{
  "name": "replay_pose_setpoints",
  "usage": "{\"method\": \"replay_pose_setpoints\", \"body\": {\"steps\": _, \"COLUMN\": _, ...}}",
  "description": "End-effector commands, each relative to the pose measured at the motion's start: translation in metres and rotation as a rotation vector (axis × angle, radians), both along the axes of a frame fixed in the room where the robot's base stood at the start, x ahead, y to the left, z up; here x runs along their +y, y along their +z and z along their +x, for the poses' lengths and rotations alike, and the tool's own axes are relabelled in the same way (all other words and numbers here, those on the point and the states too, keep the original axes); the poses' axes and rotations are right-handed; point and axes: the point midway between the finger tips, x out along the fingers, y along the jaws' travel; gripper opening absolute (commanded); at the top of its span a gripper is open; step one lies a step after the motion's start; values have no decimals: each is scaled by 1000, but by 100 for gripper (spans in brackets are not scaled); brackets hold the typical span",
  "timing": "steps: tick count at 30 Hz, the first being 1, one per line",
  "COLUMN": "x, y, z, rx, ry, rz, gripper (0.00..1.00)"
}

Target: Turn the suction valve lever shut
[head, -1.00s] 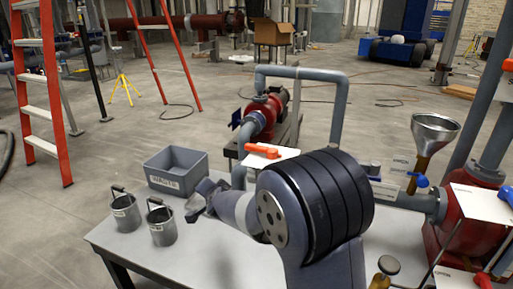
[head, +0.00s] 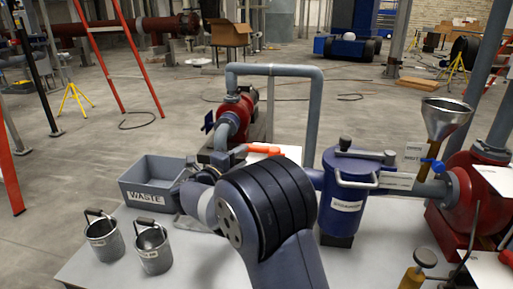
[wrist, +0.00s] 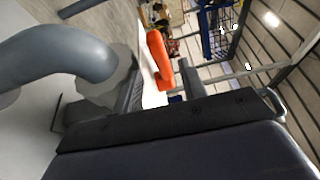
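The orange valve lever (head: 264,150) sits beside a white plate, just beyond my arm in the head view. In the wrist view the lever (wrist: 159,60) is upper centre, in front of the white plate. Its valve body is mostly hidden. A grey pipe elbow (wrist: 65,50) curves at the left of the wrist view. My gripper (head: 183,190) is largely hidden by my arm in the head view, near the waste bin. In the wrist view its dark body fills the bottom, apart from the lever. I cannot make out whether its fingers are open.
A grey waste bin (head: 150,197) and two metal buckets (head: 103,241) (head: 152,252) stand on the table (head: 205,268) at left. A blue canister (head: 342,195) stands right of my arm. A funnel (head: 445,118) and red pump (head: 470,190) are farther right.

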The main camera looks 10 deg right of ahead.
Motion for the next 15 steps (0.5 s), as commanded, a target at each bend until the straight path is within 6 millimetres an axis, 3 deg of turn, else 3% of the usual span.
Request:
{"method": "replay_pose_setpoints", "body": {"steps": 9, "x": -44, "y": -1, "z": 43, "rx": -1, "ry": -3, "rz": -2, "gripper": 40}}
{"method": "replay_pose_setpoints", "body": {"steps": 15, "x": -59, "y": 0, "z": 59, "rx": 0, "ry": 1, "rz": -3, "gripper": 40}}
